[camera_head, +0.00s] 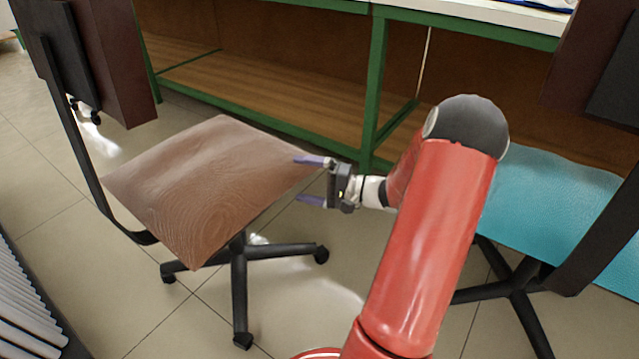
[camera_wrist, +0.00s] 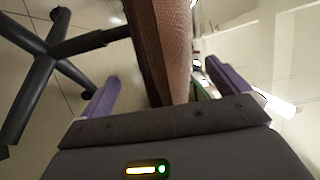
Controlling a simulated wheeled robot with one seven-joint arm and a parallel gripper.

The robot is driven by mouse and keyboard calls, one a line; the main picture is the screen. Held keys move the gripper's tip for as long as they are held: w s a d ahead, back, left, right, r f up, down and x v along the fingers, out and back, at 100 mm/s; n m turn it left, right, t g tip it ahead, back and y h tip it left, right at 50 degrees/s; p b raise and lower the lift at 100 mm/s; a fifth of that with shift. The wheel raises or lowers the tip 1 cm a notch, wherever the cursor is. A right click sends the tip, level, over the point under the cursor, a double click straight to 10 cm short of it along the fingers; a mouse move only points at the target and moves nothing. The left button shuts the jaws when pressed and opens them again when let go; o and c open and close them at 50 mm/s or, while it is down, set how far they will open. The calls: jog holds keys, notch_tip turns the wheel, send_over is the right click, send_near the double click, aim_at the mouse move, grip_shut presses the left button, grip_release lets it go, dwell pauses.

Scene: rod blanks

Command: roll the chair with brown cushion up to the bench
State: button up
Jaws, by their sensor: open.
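The chair with the brown cushion (camera_head: 205,180) stands left of my arm, its dark backrest (camera_head: 115,55) at the upper left and its black wheeled base (camera_head: 240,285) on the floor. My gripper (camera_head: 308,180) is open at the right edge of the cushion, one purple finger above it and one below. In the wrist view the cushion's edge (camera_wrist: 165,50) lies between the two fingers of my gripper (camera_wrist: 155,95), with no clear grip on it. The bench (camera_head: 376,85) has a green frame and wooden lower shelf, and stands behind the chair with floor between them.
A second chair with a turquoise cushion (camera_head: 550,200) stands right of my arm, close to the bench. A grey ribbed object (camera_head: 25,300) is at the lower left. The tiled floor (camera_head: 60,215) is clear around the brown chair's left side.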

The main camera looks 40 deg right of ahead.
jog(key=shift+x, duration=1.9)
jog(key=shift+c, duration=0.3)
